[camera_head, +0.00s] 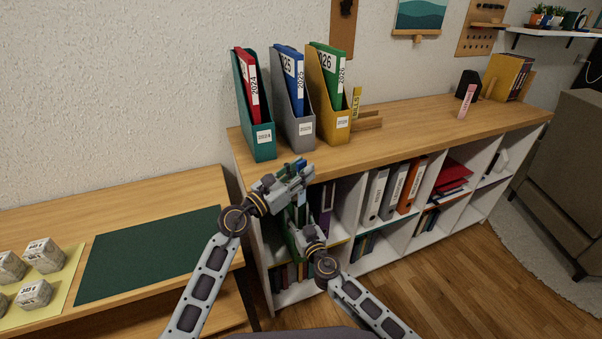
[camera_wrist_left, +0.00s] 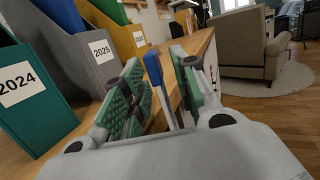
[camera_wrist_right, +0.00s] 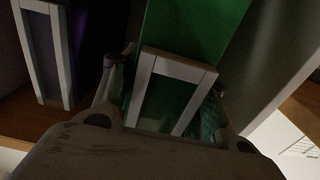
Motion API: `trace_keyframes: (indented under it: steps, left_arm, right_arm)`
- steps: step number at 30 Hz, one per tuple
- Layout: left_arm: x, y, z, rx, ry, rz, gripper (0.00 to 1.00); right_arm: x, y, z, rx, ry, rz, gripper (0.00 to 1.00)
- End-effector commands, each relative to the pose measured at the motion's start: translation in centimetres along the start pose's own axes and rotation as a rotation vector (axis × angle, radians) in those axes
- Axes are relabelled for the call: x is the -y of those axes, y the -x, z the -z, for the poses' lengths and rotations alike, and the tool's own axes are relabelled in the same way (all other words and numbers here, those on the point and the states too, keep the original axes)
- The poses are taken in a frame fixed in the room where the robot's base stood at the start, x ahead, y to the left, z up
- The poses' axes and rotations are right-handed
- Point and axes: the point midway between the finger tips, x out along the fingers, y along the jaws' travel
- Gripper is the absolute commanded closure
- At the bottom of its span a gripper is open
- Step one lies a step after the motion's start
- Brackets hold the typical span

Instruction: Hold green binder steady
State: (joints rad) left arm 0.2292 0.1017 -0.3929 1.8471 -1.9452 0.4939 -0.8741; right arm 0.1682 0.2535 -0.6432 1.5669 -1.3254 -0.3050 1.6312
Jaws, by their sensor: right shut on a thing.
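The green binder (camera_wrist_right: 192,35) stands in a dark cubby of the white shelf, with its white-framed spine label facing my right wrist camera. My right gripper (camera_wrist_right: 165,100) is shut on its spine. In the head view my right gripper (camera_head: 303,225) is at the shelf's left front, and the binder (camera_head: 290,238) is partly hidden behind it. My left gripper (camera_head: 298,175) is above it at the wooden top's front edge. In the left wrist view its fingers (camera_wrist_left: 160,95) are apart, with a thin blue-topped, pale-bodied object (camera_wrist_left: 154,70) between them; I cannot tell what it is.
Teal (camera_head: 262,145), grey (camera_head: 299,133) and yellow (camera_head: 336,128) file holders stand on the wooden top (camera_head: 400,125). Grey and orange binders (camera_head: 411,187) fill the cubby to the right. A low desk (camera_head: 150,195) lies left.

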Motion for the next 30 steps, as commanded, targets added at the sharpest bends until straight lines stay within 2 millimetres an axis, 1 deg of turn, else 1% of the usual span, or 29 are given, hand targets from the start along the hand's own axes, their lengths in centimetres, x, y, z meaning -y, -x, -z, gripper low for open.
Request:
trace_keyframes:
  steps: [3, 8, 14, 30]
  left_arm:
    - [0.0, -0.1, -0.7, 0.002, 0.000, -0.001, 0.71]
    - [-0.1, 1.1, -0.6, -0.001, 0.000, -0.002, 0.71]
    - [0.0, 3.0, -0.5, -0.002, 0.000, -0.001, 0.71]
    - [0.0, 8.9, -0.5, -0.003, -0.001, 0.000, 0.71]
  right_arm:
    - [0.0, 0.0, 0.0, 0.000, 0.000, 0.000, 1.00]
    - [0.0, 0.0, 0.0, 0.000, 0.000, 0.000, 1.00]
    - [0.0, 0.0, 0.0, 0.000, 0.000, 0.000, 1.00]
    - [0.0, 0.0, 0.0, 0.000, 0.000, 0.000, 1.00]
